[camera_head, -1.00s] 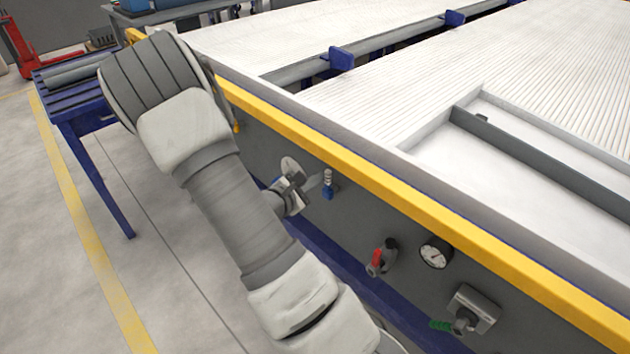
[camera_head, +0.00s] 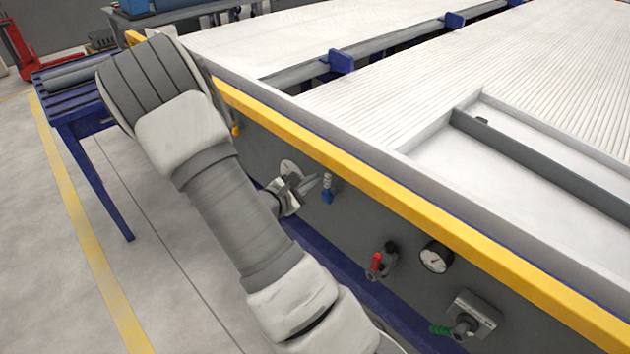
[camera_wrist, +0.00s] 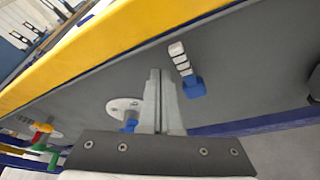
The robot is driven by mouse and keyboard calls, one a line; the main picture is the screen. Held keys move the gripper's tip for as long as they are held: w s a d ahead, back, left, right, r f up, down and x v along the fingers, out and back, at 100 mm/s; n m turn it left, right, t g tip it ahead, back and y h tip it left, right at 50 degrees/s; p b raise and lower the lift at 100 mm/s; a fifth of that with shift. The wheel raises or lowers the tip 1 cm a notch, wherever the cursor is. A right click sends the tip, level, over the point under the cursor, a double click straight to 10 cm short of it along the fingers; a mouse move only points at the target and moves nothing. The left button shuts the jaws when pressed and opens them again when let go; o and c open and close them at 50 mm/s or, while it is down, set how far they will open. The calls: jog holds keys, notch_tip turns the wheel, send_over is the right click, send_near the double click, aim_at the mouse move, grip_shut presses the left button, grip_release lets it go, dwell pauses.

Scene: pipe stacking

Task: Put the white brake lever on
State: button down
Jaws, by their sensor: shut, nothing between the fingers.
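A small lever with a white segmented handle (camera_head: 327,180) and a blue base (camera_head: 327,196) is mounted on the grey side panel. I take it to be the white brake lever. In the wrist view its white handle (camera_wrist: 179,56) stands just right of my fingers, with its blue base (camera_wrist: 194,87) below. My gripper (camera_head: 312,184) is shut and empty, its fingertips close to the left of the lever. The fingers also show in the wrist view (camera_wrist: 160,78). Whether they touch the lever I cannot tell. A round pale plate (camera_wrist: 121,107) sits left of the fingers, partly hidden.
A yellow rail (camera_head: 400,205) runs along the panel's top edge, above my gripper. To the right are a red-handled lever (camera_head: 376,262), a round gauge (camera_head: 435,257) and a grey box with a knob (camera_head: 472,317). A blue table (camera_head: 75,110) stands at left.

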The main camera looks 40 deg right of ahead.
jog(key=s+a+p, duration=0.1)
jog(key=a+p, duration=0.1)
jog(key=a, duration=0.7)
jog(key=shift+a, duration=0.25)
jog(key=shift+s, duration=0.1)
jog(key=s+a+r+m+g+y, duration=0.3)
jog(key=s+r+m+g+y, duration=0.25)
jog(key=s+r+m, duration=0.55)
jog(key=s+a+r+m+t+y, duration=0.35)
jog(key=a+r+t+y, duration=0.5)
jog(key=a+r, duration=0.4)
notch_tip(320, 180, up, 21)
jog(key=g+p, duration=0.1)
jog(key=p, duration=2)
jog(key=shift+s+a+r+p, duration=0.15)
jog(key=shift+s+a+p, duration=0.15)
jog(key=shift+s+p, duration=0.05)
